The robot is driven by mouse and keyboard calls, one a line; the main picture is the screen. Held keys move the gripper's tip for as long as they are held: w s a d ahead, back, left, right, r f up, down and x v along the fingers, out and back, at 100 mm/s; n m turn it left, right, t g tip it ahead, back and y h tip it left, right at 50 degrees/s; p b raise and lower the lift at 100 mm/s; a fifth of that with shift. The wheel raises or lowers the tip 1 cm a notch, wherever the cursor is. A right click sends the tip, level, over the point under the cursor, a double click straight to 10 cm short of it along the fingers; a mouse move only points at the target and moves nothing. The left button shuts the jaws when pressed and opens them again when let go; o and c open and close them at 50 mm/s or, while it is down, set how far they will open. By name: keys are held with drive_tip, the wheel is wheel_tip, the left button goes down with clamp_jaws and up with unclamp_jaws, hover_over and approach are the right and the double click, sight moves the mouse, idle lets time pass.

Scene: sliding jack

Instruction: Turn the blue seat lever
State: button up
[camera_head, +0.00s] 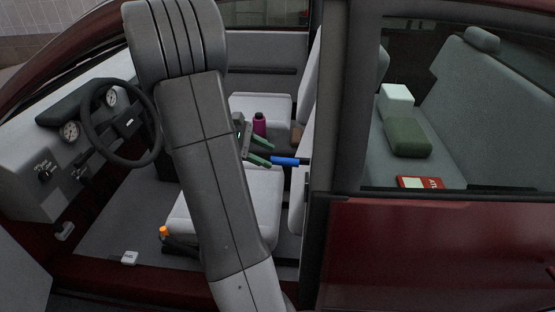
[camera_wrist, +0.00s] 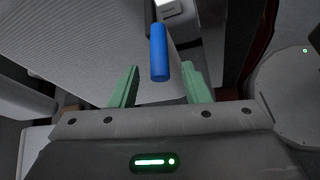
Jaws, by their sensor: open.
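The blue seat lever (camera_head: 285,161) is a short blue cylinder at the side of the front seat backrest, in the head view. In the wrist view the blue lever (camera_wrist: 159,52) lies between and just beyond the two green fingers of my gripper (camera_wrist: 161,88). My gripper (camera_head: 259,153) is open, its green fingertips close to the lever's left end in the head view. I cannot tell whether a finger touches the lever. My arm hides part of the front seat (camera_head: 258,200) in the head view.
The steering wheel (camera_head: 120,122) and dashboard are at the left. A purple bottle (camera_head: 259,124) stands behind my gripper. An orange-tipped part (camera_head: 164,232) is low by the seat. The car's door pillar (camera_head: 342,110) rises just right of the lever.

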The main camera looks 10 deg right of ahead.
sight(281, 159)
drive_tip(key=v, duration=0.7)
drive_tip(key=shift+a+r, duration=0.2)
drive_tip(key=shift+a, duration=0.1)
drive_tip(key=x, duration=1.3)
drive_tip(key=shift+d+f, duration=0.15)
drive_tip(key=shift+d, duration=0.05)
drive_tip(key=shift+d+r, duration=0.25)
drive_tip(key=shift+r, duration=0.05)
drive_tip(key=shift+r+y+p, duration=0.25)
drive_tip(key=shift+y+p, duration=0.2)
drive_tip(key=shift+y, duration=0.15)
drive_tip(key=shift+f, duration=0.15)
